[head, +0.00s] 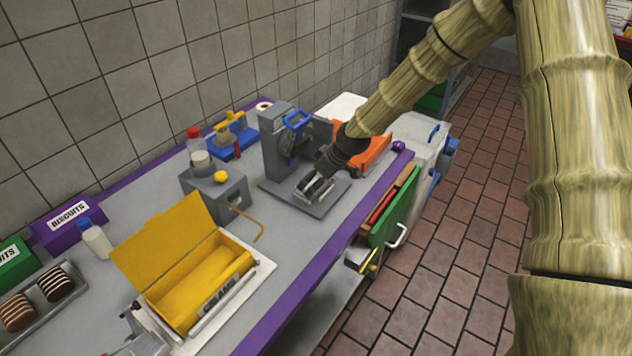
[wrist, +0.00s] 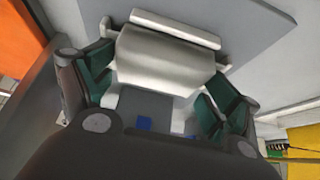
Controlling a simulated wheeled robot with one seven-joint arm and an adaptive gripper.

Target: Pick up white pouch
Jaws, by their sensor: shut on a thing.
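The white pouch (wrist: 165,60) fills the middle of the wrist view, between the green-padded fingers of my gripper (wrist: 157,88). My gripper is shut on it. In the head view my gripper (head: 315,188) reaches down over the flat grey base plate (head: 285,199) of the grey stand. Only a small pale part of the pouch shows there between the dark fingers. I cannot tell whether the pouch touches the plate.
The grey stand (head: 272,140) with a blue handle rises just left of my gripper. An orange item (head: 372,158) lies behind it. An open yellow box (head: 205,282), a grey block (head: 212,193) and a purple biscuits box (head: 66,226) stand nearer on the table. The purple table edge (head: 300,287) runs along the right.

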